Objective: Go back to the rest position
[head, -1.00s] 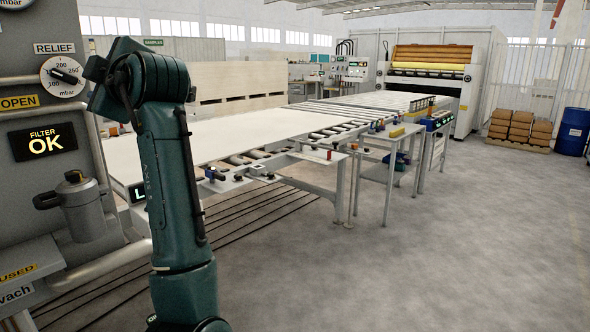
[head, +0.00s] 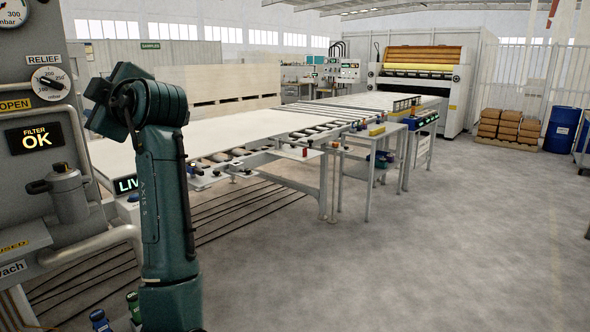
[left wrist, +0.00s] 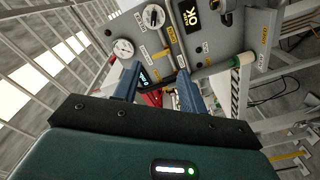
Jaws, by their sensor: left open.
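My left arm (head: 160,190) stands up at the left of the head view, its upper end bent toward the grey control panel. My left gripper's fingers do not show clearly there. In the left wrist view my left gripper (left wrist: 158,84) has its two blue-grey fingers apart, with nothing seen held between them. The grey panel (left wrist: 215,62) lies beyond the fingertips, with a dial, a gauge and a lit OK display. The fingers appear apart from it, though the exact gap cannot be told. My right gripper is in neither view.
The grey panel (head: 84,100) with its filter bowl (head: 68,197) is close beside my left arm. A long table with a pale board (head: 235,122) runs back to a press (head: 422,82). Boxes (head: 505,127) and a blue drum (head: 562,130) stand far right. The right floor is clear.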

